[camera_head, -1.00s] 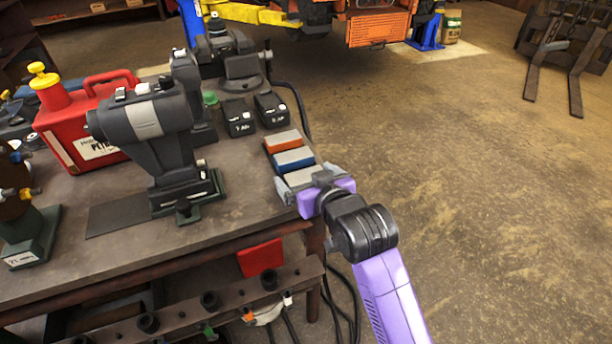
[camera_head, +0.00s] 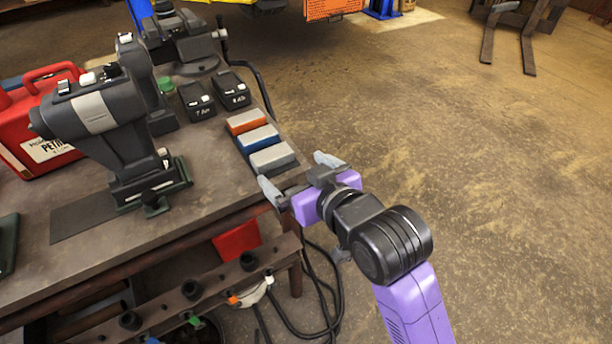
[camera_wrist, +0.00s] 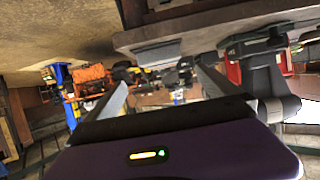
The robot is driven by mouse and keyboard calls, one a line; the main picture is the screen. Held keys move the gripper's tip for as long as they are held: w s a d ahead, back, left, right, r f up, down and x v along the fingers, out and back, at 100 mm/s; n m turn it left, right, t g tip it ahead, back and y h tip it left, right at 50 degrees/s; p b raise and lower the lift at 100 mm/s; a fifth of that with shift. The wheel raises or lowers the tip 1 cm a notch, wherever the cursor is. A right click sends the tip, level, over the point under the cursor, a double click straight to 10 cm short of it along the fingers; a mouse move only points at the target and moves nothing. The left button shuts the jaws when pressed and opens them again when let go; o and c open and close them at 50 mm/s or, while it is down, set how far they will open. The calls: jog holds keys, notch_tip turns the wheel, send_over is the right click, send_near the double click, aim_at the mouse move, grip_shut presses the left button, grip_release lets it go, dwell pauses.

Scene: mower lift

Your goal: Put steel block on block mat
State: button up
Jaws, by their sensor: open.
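Three flat blocks with grey tops lie in a row near the bench's right edge. The front one, which I take as the steel block (camera_head: 272,157), is all grey. Behind it are one with blue sides (camera_head: 258,139) and one with orange sides (camera_head: 246,122). A dark strip that may be the block mat (camera_head: 284,171) shows under the front block; its extent is mostly hidden. My gripper (camera_head: 297,175) is open and empty, just in front of the grey block and apart from it. In the wrist view, a grey block (camera_wrist: 158,54) lies beyond the spread fingers.
Two black batteries (camera_head: 215,95) and a vise (camera_head: 180,45) are behind the blocks. A red petrol can (camera_head: 30,130) is far left. Open floor is right.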

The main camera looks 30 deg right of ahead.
jog(key=shift+s, duration=0.15)
jog(key=s+f, duration=0.5)
jog(key=s, duration=0.3)
jog(key=s+f, duration=0.5)
jog(key=s, duration=0.3)
jog(key=s+r+t, duration=0.1)
jog(key=s+r, duration=0.2)
jog(key=s, duration=1.3)
jog(key=shift+s, duration=0.3)
jog(key=shift+w, duration=0.1)
